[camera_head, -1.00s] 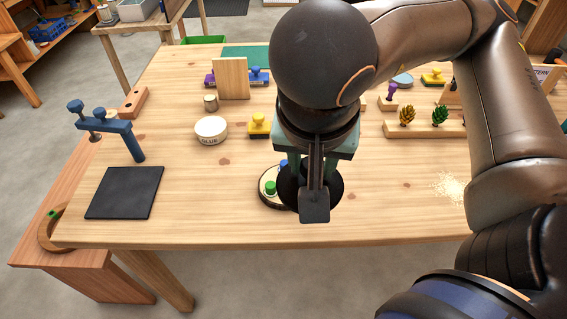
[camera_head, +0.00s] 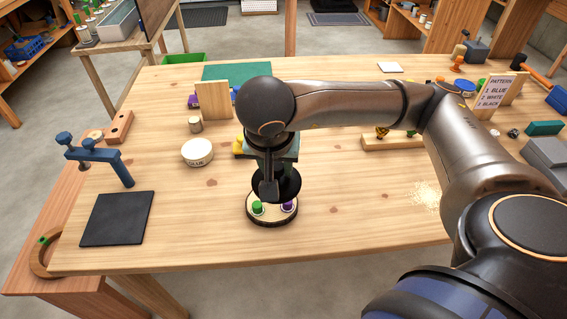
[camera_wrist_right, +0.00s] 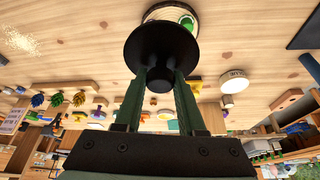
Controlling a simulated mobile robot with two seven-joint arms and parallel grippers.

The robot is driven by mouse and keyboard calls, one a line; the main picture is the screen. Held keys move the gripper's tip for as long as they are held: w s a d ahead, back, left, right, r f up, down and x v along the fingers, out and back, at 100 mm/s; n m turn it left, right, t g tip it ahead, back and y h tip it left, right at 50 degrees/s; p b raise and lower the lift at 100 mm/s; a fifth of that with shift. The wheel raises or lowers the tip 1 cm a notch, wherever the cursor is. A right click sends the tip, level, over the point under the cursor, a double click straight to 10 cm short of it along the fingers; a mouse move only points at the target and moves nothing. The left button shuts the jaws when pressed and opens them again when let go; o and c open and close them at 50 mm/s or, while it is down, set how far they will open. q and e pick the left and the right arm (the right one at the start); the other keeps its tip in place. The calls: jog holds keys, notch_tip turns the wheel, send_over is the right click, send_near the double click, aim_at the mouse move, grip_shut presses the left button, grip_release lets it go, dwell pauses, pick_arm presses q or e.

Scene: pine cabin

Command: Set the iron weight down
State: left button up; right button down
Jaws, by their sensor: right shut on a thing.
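The iron weight (camera_head: 288,187) is a black disc with a knob on top; the wrist view shows the disc (camera_wrist_right: 150,50) and knob whole. My right gripper (camera_head: 275,170) is shut on the knob, with a finger on each side of it in the wrist view (camera_wrist_right: 160,85). The disc hangs over the back part of a round wood slice (camera_head: 271,221) carrying green (camera_head: 257,208) and purple (camera_head: 289,206) pegs. The disc hides part of the slice; whether they touch is unclear. My left gripper is out of view.
A black square mat (camera_head: 117,219) lies bare at the table's front left, near a blue clamp (camera_head: 112,158). A glue tub (camera_head: 197,152) stands behind left of the slice. Pale crumbs (camera_head: 425,196) lie right. Table between mat and slice is clear.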

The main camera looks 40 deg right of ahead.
jog(key=w+f, duration=0.1)
jog(key=f, duration=0.1)
jog(key=w+d+f, duration=0.1)
jog(key=w, duration=0.1)
jog(key=shift+d+f, duration=0.1)
jog(key=shift+f, duration=0.25)
jog(key=shift+a+x, duration=0.2)
jog(key=shift+x, duration=0.75)
jog(key=shift+a+x, duration=0.15)
jog(key=shift+x, duration=0.75)
jog(key=shift+s+f, duration=0.1)
jog(key=shift+f, duration=0.05)
jog(key=shift+f+b, duration=0.35)
jog(key=shift+f, duration=0.05)
jog(key=shift+f+b, duration=0.2)
jog(key=shift+b, duration=0.1)
